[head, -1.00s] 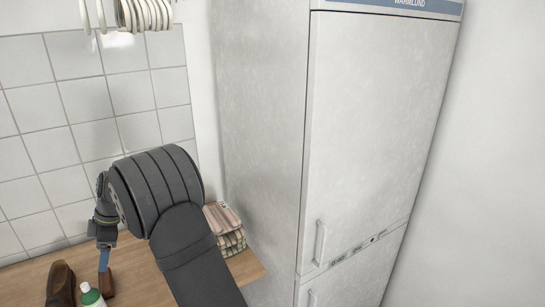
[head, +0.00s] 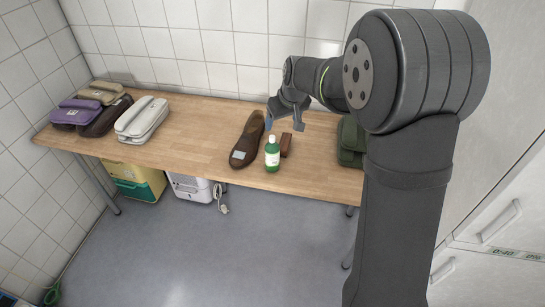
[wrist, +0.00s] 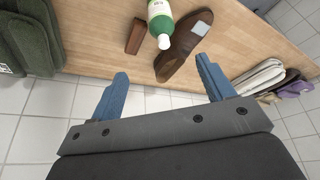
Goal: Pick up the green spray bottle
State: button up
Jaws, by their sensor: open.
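The green spray bottle (head: 272,154) stands upright near the front edge of the wooden table, with a white cap and a pale label. In the wrist view the bottle (wrist: 159,20) is at the top, beyond the fingertips and roughly between their lines. My gripper (head: 284,125) is open and empty, above and behind the bottle in the head view. Its two blue fingers (wrist: 163,72) are spread wide in the wrist view, apart from the bottle.
A brown shoe (head: 248,140) lies just left of the bottle, and a small brown block (head: 286,144) just right. A white telephone-like object (head: 142,119), purple and brown items (head: 78,113) are further left. A dark green bag (head: 351,142) is at right. The wooden table (head: 200,140) is clear left of the shoe.

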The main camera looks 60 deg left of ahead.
aim_at(274, 140)
jog(key=shift+m, duration=0.3)
jog(key=x, duration=1.7)
jog(key=shift+s+a, duration=0.1)
jog(key=shift+s, duration=0.2)
grip_shut()
